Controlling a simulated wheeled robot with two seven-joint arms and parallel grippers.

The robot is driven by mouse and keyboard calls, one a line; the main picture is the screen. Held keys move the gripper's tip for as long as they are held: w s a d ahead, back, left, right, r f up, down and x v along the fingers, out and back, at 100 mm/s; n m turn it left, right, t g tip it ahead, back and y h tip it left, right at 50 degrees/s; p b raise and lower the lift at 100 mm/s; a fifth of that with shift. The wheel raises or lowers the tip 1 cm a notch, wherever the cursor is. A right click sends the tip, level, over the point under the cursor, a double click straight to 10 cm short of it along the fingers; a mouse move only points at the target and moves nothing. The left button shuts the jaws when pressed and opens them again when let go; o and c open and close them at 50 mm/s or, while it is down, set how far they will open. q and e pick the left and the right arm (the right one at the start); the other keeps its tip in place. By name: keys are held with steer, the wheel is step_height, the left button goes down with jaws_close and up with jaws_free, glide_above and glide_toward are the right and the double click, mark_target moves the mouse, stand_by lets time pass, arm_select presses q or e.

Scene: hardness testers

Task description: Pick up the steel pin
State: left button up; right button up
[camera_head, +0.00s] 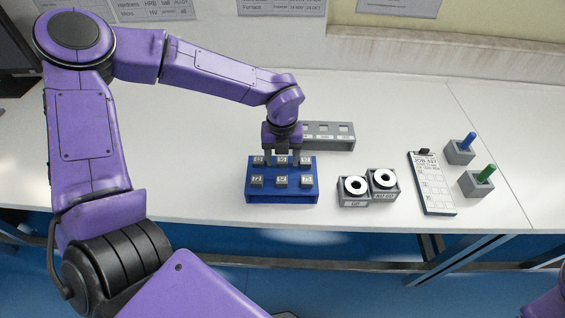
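A blue rack (282,197) stands on the white table and holds several small grey labelled pieces in two rows. I cannot tell any steel pin apart from these pieces at this size. My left gripper (283,160) points straight down over the back row of the rack. Its two fingers are spread, one on each side of the back middle piece (282,161). I see no clear contact between fingers and piece. My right gripper is out of view.
A grey slotted holder (335,143) stands behind the rack. Two grey boxes with white rings (354,187) (383,179) stand to its right. Further right are a clipboard (432,185) and grey blocks with a blue handle (467,141) and a green handle (486,173).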

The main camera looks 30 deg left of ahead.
mark_target(282, 159)
arm_select(q)
jaws_close()
step_height(282, 159, up, 10)
stand_by(0.3)
steer(key=shift+r, duration=0.1)
stand_by(0.3)
